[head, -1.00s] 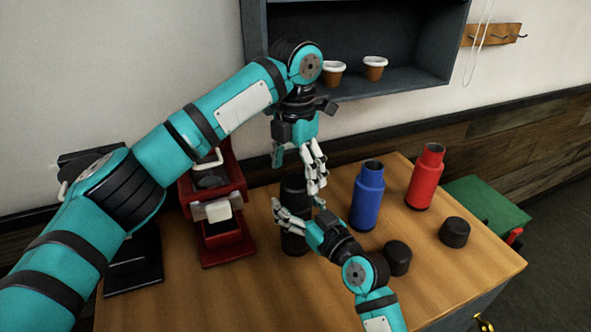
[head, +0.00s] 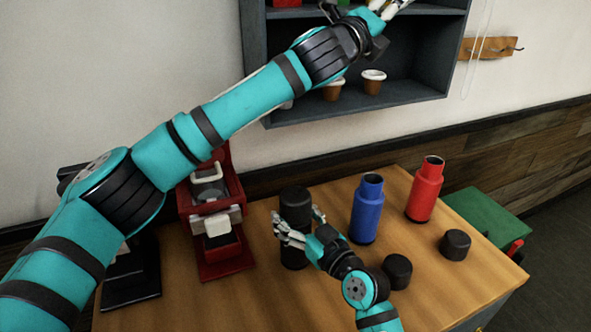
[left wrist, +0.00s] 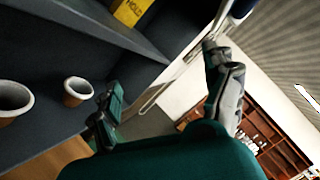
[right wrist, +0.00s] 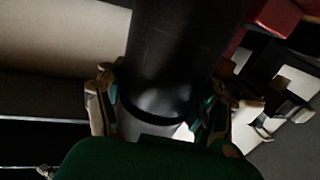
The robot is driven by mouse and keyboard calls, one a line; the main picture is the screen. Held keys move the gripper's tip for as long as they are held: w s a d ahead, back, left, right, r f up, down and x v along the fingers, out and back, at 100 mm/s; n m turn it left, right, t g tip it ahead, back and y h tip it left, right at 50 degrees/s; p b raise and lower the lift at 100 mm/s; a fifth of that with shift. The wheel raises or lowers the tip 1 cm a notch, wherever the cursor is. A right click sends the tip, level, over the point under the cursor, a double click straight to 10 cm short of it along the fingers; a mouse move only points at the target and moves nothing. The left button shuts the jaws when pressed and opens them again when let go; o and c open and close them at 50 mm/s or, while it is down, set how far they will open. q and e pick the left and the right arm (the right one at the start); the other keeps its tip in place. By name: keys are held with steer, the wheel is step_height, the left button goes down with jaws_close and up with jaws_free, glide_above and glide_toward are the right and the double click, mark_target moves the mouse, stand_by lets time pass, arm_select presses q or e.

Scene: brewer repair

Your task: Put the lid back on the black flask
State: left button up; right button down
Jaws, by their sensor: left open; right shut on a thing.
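The black flask (head: 295,252) stands upright on the table, left of the blue flask. Its top (head: 295,196) is a broad black cylinder with no narrow neck showing, so a lid appears to sit on it; the seam is too dark to make out. My right gripper (head: 300,222) is shut around the flask's upper part. In the right wrist view the dark flask (right wrist: 185,50) runs between the fingers. My left gripper (head: 388,9) is raised high by the shelf, away from the flask. In the left wrist view its fingers (left wrist: 165,100) are spread and empty.
The open blue flask (head: 367,212) and red flask (head: 424,192) stand to the right. Two black lids (head: 397,271) (head: 455,245) lie in front of them. A red brewer (head: 222,265) stands left. A wall shelf (head: 425,85) holds small cups (head: 373,87).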

arm_select(q)
steer(key=s+d+r+m+g+h, duration=0.2)
steer(key=s+d+m+g+h, duration=0.1)
steer(key=s+d+g+h, duration=0.45)
steer(key=s+f+g+y, duration=0.4)
steer(key=s+f+g, duration=0.3)
steer(key=f+g, duration=0.3)
steer(key=a+f+n+t+y, duration=0.1)
steer(key=a+f+n+y, duration=0.7)
steer(key=f, duration=0.5)
steer(key=w+a+f+n+y, duration=0.1)
steer(key=a+n+y, duration=0.1)
steer(key=a, duration=0.3)
steer(key=w+a+f+n+y, duration=0.1)
steer(key=a+f+n+y, duration=0.1)
steer(key=a+n+y, duration=0.1)
steer(key=w+a+f+n+t+y, duration=0.1)
steer(key=a+n+y, duration=0.2)
steer(key=a, duration=0.5)
steer(key=shift+w+f+n, duration=0.1)
steer(key=shift+f+n, duration=0.2)
steer(key=shift+n, duration=0.1)
